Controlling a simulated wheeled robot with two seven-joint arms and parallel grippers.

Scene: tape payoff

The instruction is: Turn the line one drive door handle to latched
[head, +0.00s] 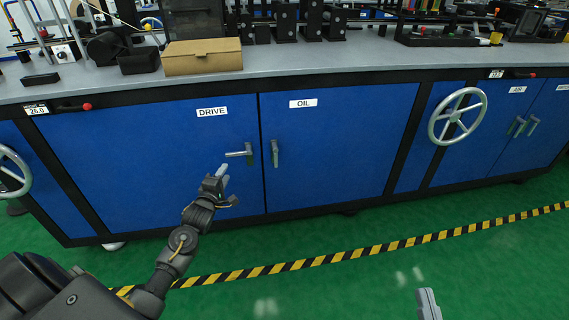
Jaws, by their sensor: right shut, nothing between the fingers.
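The blue drive door (150,170), labelled DRIVE, is closed flush in the cabinet front. Its grey lever handle (239,153) lies roughly level, pointing left from its pivot near the door's right edge. My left gripper (222,171) is just below and left of this handle, with a visible gap in the picture. Whether its fingers are apart is unclear. My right gripper (428,303) is at the bottom edge, over the green floor, shut and empty, far from the handle.
The OIL door (335,150) is beside it, its handle (275,153) hanging down. Handwheels (457,117) stick out at both sides. The grey bench top (300,62) above carries a cardboard box (202,57) and equipment. The floor before the doors is clear, with a striped line (330,257).

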